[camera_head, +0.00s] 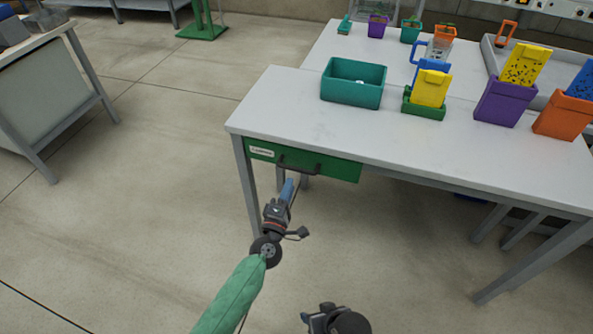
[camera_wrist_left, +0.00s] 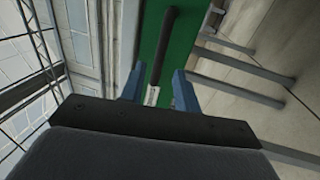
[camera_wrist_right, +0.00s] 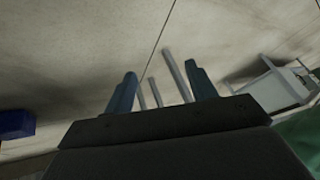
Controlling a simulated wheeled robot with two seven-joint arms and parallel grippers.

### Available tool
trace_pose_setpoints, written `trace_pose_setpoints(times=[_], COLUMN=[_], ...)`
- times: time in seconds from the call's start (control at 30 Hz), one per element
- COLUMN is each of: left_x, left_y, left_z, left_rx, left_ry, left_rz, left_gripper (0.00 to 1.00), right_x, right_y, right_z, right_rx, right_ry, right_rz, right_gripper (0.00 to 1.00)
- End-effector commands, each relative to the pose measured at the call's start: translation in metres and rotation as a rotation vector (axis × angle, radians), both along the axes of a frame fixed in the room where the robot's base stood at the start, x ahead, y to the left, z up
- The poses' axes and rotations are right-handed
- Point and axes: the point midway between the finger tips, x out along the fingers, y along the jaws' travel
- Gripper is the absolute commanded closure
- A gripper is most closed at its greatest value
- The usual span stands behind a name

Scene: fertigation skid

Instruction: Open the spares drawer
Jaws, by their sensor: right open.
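The spares drawer is a green front (camera_head: 335,168) under the near left edge of the white table. It looks closed, with a pale label (camera_head: 262,152) at its left. Its dark bar handle (camera_head: 299,166) also shows in the left wrist view (camera_wrist_left: 165,45). My left gripper (camera_head: 288,187) is just below and in front of the handle. In the left wrist view its blue fingers (camera_wrist_left: 158,85) are apart, with the handle ahead of the gap and no grip on it. My right gripper (camera_wrist_right: 162,85) is open and empty, low over the floor, away from the drawer.
The white table (camera_head: 290,105) carries a teal bin (camera_head: 353,85), a green pot with a yellow card (camera_head: 424,108), a purple pot (camera_head: 503,103) and an orange pot (camera_head: 562,120). Table legs (camera_head: 246,185) stand beside the drawer. The floor in front is clear.

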Motion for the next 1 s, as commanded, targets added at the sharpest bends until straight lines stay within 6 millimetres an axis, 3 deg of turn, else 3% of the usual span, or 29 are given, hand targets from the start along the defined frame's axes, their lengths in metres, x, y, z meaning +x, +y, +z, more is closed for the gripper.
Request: trace_pose_setpoints(times=[0.5, 0.97, 1.0], left_x=[0.06, 0.07, 0.07], left_y=[-0.02, -0.023, -0.023], left_z=[0.013, 0.015, 0.015], left_rx=[0.002, 0.003, 0.004], left_ry=[-0.001, 0.0, 0.0], left_rz=[-0.003, -0.003, -0.002], left_gripper=[0.68, 0.68, 0.76], right_x=[-0.004, -0.005, -0.005], right_y=[-0.003, -0.003, -0.003], right_z=[0.04, 0.046, 0.046], right_rx=[-0.008, -0.008, -0.008], right_ry=[0.032, 0.036, 0.037], right_rz=[0.013, 0.016, 0.016], right_gripper=[0.44, 0.44, 0.44])
